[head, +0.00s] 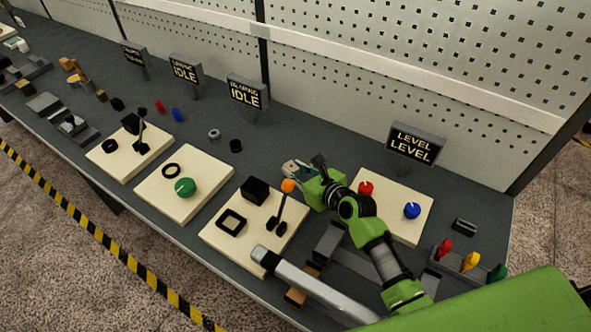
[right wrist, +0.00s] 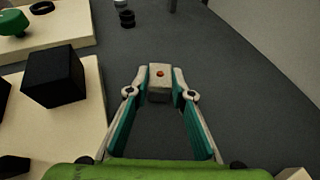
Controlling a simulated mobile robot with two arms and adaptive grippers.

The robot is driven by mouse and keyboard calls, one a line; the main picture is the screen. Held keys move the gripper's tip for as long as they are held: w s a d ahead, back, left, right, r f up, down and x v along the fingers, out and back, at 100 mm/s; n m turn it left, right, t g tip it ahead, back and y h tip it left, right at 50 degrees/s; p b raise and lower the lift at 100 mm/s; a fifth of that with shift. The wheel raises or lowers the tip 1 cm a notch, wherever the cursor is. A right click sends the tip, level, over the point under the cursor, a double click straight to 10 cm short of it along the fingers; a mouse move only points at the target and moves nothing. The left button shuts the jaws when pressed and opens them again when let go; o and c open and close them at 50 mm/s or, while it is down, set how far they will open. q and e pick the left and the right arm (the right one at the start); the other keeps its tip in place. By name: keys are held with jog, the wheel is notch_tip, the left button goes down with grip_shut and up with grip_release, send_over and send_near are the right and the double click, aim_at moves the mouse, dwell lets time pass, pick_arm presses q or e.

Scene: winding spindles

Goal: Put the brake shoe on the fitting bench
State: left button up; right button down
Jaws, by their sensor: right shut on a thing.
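My right gripper (right wrist: 160,86) is shut on a small grey block with a red dot on its top, which I take to be the brake shoe (right wrist: 159,73). The block sits between the two fingertips, above the dark bench top (right wrist: 165,130). In the head view, my right gripper (head: 292,168) reaches left over the bench (head: 330,150), behind a cream board with a black cube; the block is too small to make out clearly there. No bench label naming a fitting bench is readable. My left gripper is not in view.
The cream board (head: 222,247) bears a black cube (head: 255,190), a square ring and an orange-knobbed lever (head: 288,186). Another board (head: 408,232) has red and blue knobs. A black spool (head: 236,146) and grey ring (head: 214,134) stand farther back. Sign posts (head: 248,93) line the rear.

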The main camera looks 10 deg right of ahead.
jog(key=shift+f, duration=0.1)
jog(key=c, duration=1.8)
grip_release()
jog(key=shift+r, duration=0.2)
jog(key=v, duration=1)
jog(key=shift+s+d+r, duration=0.1)
jog(key=shift+s+d, duration=0.05)
jog(key=shift+s, duration=0.2)
jog(key=shift+s+d+r, duration=0.2)
jog(key=shift+s+r, duration=0.05)
jog(key=shift+s, duration=0.3)
